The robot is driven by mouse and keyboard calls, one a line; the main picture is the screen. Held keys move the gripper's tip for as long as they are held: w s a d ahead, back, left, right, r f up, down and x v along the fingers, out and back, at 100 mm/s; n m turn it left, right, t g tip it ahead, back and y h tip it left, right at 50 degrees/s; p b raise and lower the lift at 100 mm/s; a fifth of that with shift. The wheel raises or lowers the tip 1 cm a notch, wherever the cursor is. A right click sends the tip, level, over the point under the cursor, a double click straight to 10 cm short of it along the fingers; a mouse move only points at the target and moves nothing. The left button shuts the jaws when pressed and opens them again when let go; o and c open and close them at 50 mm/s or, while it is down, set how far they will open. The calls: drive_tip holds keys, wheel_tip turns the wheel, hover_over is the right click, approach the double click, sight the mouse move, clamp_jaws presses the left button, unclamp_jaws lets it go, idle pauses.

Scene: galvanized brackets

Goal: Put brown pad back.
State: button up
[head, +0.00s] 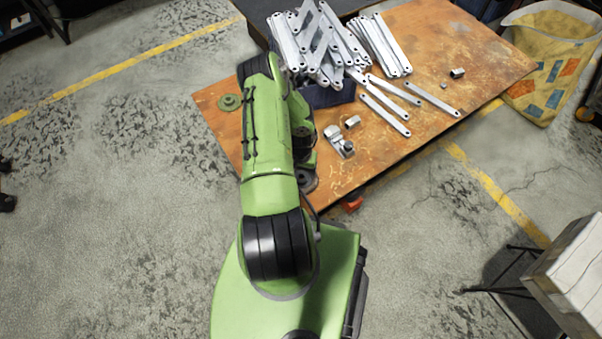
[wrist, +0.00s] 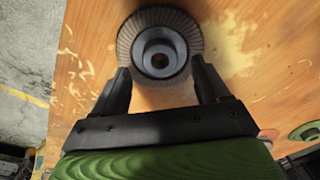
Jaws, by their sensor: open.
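The brown pad (wrist: 126,34) is a round disc with a fine ribbed rim and a grey raised hub with a dark hole. In the wrist view it lies on the worn orange-brown tabletop (wrist: 240,90). My gripper (wrist: 162,84) is open, its two black fingers apart at the near side of the pad, one toward each side. I cannot tell whether either finger touches it. In the head view my green arm reaches over the table (head: 440,40) and hides most of the gripper; I cannot make out the pad there for certain.
A green disc (head: 230,102) lies at the table's left corner; a green disc also shows at the wrist view's right edge (wrist: 308,132). Stacked metal brackets (head: 318,45), loose flat strips (head: 385,108) and small metal parts (head: 340,142) occupy the table. Its right front is mostly clear.

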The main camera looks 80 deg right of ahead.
sight(301, 177)
wheel_tip(301, 177, up, 9)
drive_tip(key=p, duration=0.1)
drive_tip(key=shift+f+p, duration=0.2)
drive_tip(key=shift+p, duration=0.2)
